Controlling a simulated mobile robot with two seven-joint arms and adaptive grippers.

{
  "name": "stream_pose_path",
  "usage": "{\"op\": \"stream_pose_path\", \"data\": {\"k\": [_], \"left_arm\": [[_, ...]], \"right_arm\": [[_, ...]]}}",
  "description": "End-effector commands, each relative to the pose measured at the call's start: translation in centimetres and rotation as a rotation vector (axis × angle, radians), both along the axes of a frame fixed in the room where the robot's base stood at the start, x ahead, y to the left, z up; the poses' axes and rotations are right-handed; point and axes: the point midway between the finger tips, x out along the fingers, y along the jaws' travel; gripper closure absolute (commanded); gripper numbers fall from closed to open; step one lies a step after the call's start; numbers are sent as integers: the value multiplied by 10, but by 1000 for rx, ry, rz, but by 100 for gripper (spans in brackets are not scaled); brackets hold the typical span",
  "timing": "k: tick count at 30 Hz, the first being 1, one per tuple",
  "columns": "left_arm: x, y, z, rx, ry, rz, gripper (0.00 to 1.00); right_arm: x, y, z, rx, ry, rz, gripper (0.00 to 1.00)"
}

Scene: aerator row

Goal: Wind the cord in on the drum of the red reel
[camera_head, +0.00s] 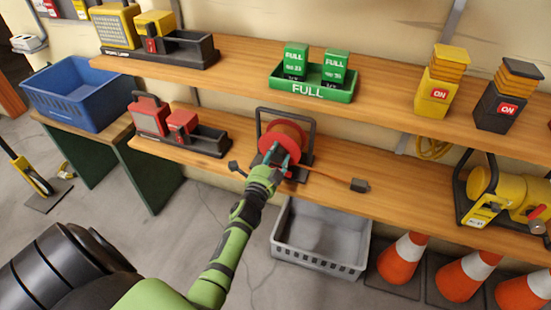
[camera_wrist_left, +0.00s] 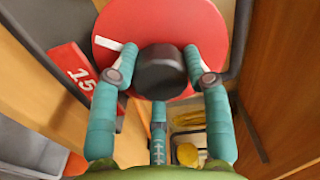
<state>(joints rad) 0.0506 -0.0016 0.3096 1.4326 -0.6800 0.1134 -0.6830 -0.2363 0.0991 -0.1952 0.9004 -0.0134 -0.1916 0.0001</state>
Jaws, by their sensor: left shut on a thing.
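The red reel (camera_head: 280,136) stands upright in a dark frame on the lower wooden shelf. Its red drum face (camera_wrist_left: 208,28) fills the top of the left wrist view. A black round knob (camera_wrist_left: 160,72) sticks out from that face. My left gripper (camera_head: 280,154) is in front of the reel, and its teal fingers (camera_wrist_left: 160,62) are shut on the knob, one on each side. An orange cord (camera_head: 325,176) runs from the reel to the right along the shelf and ends in a dark plug (camera_head: 360,185). My right gripper is not in view.
A grey crate (camera_head: 318,262) stands on the floor below the reel, with orange and white cones (camera_head: 402,258) to its right. A yellow machine (camera_head: 500,190) is at the shelf's right. A red lamp set (camera_head: 180,130) stands left of the reel. The upper shelf (camera_head: 230,75) overhangs behind.

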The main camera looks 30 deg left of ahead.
Motion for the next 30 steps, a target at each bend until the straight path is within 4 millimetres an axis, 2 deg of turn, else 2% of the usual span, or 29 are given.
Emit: {"op": "stream_pose_path", "data": {"k": [1, 18, 30], "left_arm": [[2, -2, 4, 50, -3, -6, 85], [2, -3, 2, 565, 123, -6, 85], [2, -4, 2, 808, 183, -7, 85]], "right_arm": [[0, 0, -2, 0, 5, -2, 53], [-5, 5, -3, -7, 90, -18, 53], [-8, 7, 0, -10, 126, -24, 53]]}}
